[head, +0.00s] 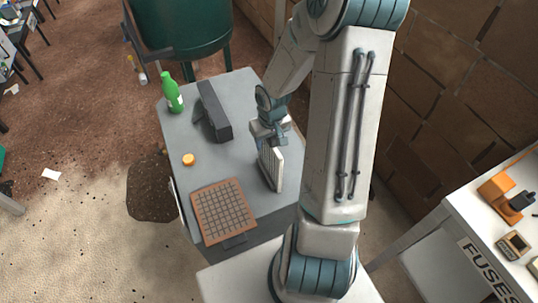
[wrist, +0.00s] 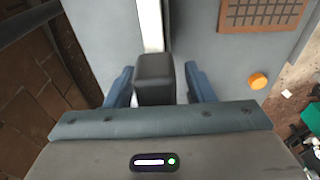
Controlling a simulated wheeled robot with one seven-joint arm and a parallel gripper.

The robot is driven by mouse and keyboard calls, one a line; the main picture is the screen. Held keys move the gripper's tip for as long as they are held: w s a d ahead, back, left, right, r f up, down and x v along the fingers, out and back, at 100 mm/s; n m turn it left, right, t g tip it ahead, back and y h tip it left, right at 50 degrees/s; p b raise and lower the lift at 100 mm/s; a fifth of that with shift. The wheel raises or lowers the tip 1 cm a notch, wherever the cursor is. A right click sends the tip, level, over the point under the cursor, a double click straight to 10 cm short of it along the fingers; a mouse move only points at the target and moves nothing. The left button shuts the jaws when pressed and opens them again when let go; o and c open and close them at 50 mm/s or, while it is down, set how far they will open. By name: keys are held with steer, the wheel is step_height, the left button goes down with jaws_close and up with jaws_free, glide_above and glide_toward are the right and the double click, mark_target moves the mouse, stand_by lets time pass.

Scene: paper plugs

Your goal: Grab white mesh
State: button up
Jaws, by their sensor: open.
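The white mesh (head: 271,168) is a thin pale panel standing on edge on the grey table, right of its middle. In the wrist view its edge shows as a narrow white strip (wrist: 151,24). A dark grey block (wrist: 155,88) at the near end of this strip looks like its handle. My gripper (head: 268,137) is above the end of the panel away from the brown mesh. In the wrist view my gripper (wrist: 159,70) is open, with one blue finger on each side of the dark block. Small gaps show, so the fingers are not closed on it.
On the grey table (head: 210,165) lie a brown-framed mesh (head: 223,208), an orange cap (head: 188,159), a black object (head: 214,112) and a green bottle (head: 172,93). A green bin (head: 185,30) stands behind. A brick wall (head: 440,90) is on the right.

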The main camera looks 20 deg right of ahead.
jaws_close()
steer(key=shift+r, duration=0.15)
